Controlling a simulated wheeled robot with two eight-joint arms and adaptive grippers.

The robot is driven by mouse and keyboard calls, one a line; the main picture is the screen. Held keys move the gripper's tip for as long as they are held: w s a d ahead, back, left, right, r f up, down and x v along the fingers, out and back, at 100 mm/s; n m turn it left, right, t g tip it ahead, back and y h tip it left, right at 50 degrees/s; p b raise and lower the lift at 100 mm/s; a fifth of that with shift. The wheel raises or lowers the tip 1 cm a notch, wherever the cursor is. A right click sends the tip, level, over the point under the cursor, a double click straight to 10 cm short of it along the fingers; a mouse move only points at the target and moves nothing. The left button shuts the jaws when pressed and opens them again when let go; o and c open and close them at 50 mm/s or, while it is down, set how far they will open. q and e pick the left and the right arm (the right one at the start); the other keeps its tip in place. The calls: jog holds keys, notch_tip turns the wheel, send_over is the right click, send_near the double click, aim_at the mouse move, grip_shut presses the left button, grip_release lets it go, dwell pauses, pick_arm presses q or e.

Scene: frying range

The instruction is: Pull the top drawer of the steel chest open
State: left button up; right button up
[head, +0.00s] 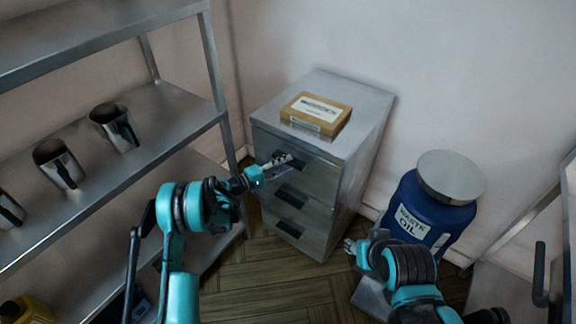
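The steel chest (365,120) stands against the wall with three drawers, one above the other. Its top drawer (322,177) looks flush with the chest, and a dark handle recess shows on its front. My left gripper (283,160) is at that handle, its fingers over the recess. The fingers are too small and overlapped to tell whether they are shut on the handle. My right gripper (349,245) is low, right of the chest's foot and mostly hidden behind its own wrist.
A cardboard box (316,114) lies on top of the chest. A blue waste oil drum (432,208) stands to the right. A steel shelf rack (165,105) with metal jugs (115,127) is close on the left. Wooden floor (265,272) is open before the chest.

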pick_arm(q)
jog(key=shift+w+d, duration=0.4)
jog(key=shift+d, duration=0.2)
grip_shut()
jog(key=shift+s, duration=0.1)
